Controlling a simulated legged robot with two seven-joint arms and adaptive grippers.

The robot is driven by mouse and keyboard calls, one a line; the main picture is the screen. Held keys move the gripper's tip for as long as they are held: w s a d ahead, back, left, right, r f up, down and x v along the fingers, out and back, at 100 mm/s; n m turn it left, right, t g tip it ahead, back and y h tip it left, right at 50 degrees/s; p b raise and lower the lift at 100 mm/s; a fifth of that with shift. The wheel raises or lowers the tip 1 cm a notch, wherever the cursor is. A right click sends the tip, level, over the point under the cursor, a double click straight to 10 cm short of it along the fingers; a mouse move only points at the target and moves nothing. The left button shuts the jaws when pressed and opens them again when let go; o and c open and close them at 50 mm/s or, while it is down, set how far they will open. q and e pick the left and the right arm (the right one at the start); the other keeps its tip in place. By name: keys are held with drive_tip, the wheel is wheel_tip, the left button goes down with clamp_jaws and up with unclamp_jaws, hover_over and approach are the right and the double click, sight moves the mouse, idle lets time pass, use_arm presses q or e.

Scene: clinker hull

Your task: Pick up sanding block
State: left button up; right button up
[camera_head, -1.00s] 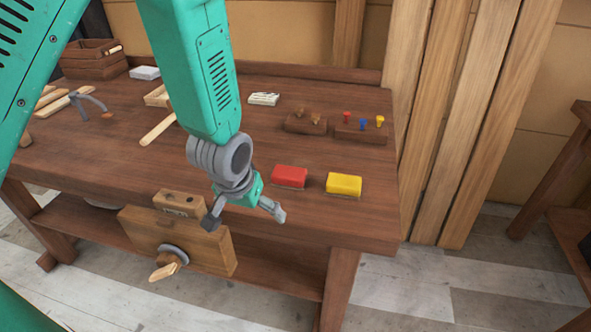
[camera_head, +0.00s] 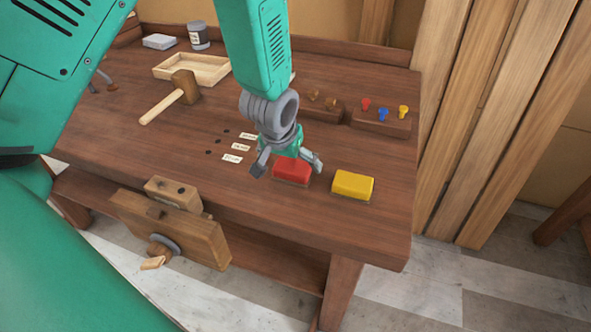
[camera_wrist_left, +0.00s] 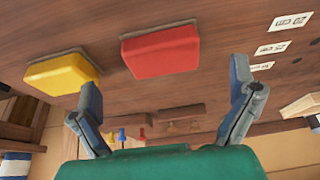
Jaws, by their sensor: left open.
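A red block (camera_head: 292,171) and a yellow block (camera_head: 353,185), both with a thin pad beneath, lie side by side near the front right of the workbench; both look like sanding blocks. My left gripper (camera_head: 287,168) is open and empty above the bench, partly in front of the red block. In the left wrist view the red block (camera_wrist_left: 160,51) lies ahead, roughly between the two spread fingers (camera_wrist_left: 167,92), and the yellow block (camera_wrist_left: 62,72) lies by the left finger. I see no contact with either block. My right gripper is not in view.
A wooden mallet (camera_head: 176,95), a shallow wooden tray (camera_head: 168,74) and white labels (camera_head: 232,158) are on the bench (camera_head: 330,220). A rack with coloured pegs (camera_head: 381,122) stands behind the blocks. A wooden vise (camera_head: 180,232) juts from the front edge.

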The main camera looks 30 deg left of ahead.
sight(292, 166)
use_arm(q)
drive_tip(key=shift+w+a+f, duration=0.2)
drive_tip(key=shift+w+f, duration=0.05)
drive_tip(key=shift+f, duration=0.2)
drive_tip(key=shift+w+a+f, duration=0.15)
drive_tip(key=shift+w+f, duration=0.05)
drive_tip(key=shift+f, duration=0.25)
drive_tip(key=x, duration=0.3)
drive_tip(key=shift+w+f+p, duration=0.2)
drive_tip(key=shift+w+p, duration=0.1)
drive_tip(key=shift+w+d+f, duration=0.1)
drive_tip(key=shift+w+f, duration=0.05)
drive_tip(key=shift+f, duration=0.1)
drive_tip(key=shift+r, duration=0.1)
drive_tip(key=shift+c, duration=0.8)
drive_tip(key=c, duration=1)
